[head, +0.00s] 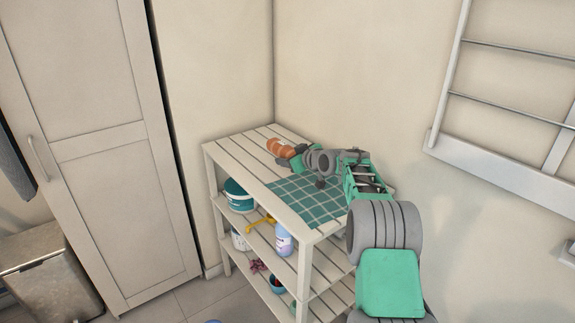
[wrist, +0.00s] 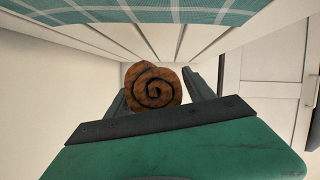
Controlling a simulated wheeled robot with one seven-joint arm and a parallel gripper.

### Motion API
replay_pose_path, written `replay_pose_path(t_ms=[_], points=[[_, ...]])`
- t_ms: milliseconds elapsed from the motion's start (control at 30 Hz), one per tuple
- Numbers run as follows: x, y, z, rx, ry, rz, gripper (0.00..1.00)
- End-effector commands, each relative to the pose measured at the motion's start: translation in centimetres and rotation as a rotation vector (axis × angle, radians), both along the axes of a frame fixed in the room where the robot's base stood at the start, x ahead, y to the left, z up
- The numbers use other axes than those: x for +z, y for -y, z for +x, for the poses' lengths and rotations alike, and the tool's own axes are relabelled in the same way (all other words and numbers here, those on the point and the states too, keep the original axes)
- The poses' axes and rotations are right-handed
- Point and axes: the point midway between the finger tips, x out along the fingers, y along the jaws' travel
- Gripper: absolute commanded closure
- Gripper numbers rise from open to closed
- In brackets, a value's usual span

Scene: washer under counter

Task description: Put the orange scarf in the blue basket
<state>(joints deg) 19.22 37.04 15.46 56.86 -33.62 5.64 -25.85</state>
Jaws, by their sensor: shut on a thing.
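The orange scarf (head: 280,149) is rolled up, and its spiral end shows in the wrist view (wrist: 153,88). My gripper (head: 292,154) is shut on it, with one finger on each side of the roll. The scarf is at the back of the slatted shelf top (head: 232,149); I cannot tell whether it touches the slats. The blue basket is not clearly in view. A small blue edge (head: 212,321) shows at the bottom of the head view, too cut off to identify.
A green checked cloth (head: 307,199) covers part of the shelf top. Lower shelves hold a teal tub (head: 238,197), a bottle (head: 283,242) and small items. A tall cabinet (head: 105,170) and metal bin (head: 48,270) stand left. A wall rack (head: 510,180) is right.

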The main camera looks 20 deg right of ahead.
Motion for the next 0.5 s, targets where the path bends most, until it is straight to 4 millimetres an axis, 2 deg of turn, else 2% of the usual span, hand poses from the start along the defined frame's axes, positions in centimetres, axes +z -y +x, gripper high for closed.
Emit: replay_pose_path(t_ms=[33,200,367,500], points=[[-0.4,0.0,0.7,0.0,0.005,-0.001,0.91],[-1.7,-0.1,1.7,0.0,0.007,-0.003,0.91],[-4.4,-0.1,1.6,0.0,0.004,-0.003,0.91],[-4.6,-0.1,1.6,-0.001,0.009,-0.004,0.91]])
